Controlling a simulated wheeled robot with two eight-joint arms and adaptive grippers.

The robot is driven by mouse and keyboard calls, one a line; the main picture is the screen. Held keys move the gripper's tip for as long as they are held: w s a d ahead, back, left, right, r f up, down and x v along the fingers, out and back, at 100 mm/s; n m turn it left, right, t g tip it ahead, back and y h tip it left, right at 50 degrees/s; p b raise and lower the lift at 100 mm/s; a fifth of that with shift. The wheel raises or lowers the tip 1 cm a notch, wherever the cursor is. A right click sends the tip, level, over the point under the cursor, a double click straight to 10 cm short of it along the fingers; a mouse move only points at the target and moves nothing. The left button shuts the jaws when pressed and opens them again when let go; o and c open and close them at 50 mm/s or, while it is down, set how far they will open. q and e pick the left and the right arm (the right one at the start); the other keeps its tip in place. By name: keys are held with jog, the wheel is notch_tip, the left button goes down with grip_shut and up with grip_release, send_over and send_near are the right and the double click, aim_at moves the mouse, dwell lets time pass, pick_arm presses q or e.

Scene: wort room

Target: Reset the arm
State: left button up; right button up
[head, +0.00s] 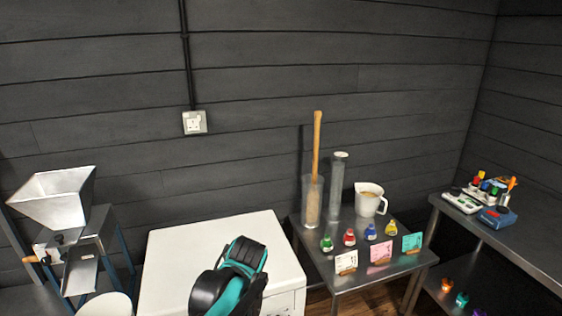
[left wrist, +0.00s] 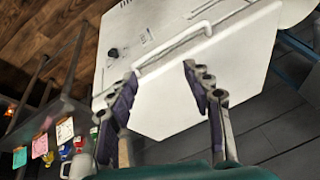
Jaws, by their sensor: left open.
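My left arm (head: 236,280), black and teal, reaches up in front of the white cabinet in the head view; its fingers are hidden there. In the left wrist view my left gripper (left wrist: 160,95) is open, its two dark-padded fingers apart with nothing between them. Beyond the fingers in that view is the white cabinet (left wrist: 165,105) with a handle and a dark knob. Its white top (head: 180,255) shows at the lower middle of the head view. My right gripper is in neither view.
A steel table (head: 345,275) right of the cabinet holds a tall cylinder (head: 337,185), a jug (head: 369,199), small coloured bottles (head: 370,232) and cards (head: 380,250). A hopper mill (head: 62,200) stands left. A bench (head: 500,250) with devices is at far right.

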pick_arm(q)
jog(key=s+a+t, duration=0.1)
jog(key=s+a, duration=0.1)
jog(key=s, duration=0.3)
jog(key=s+a+f+t+h, duration=0.1)
jog(key=s+a, duration=0.1)
jog(key=s, duration=0.3)
jog(key=s+a+t+h, duration=0.1)
jog(key=s+a, duration=0.1)
jog(key=s, duration=0.4)
jog(key=shift+a+f, duration=0.15)
jog(key=shift+a, duration=0.15)
jog(key=shift+s, duration=0.1)
dwell(1.9)
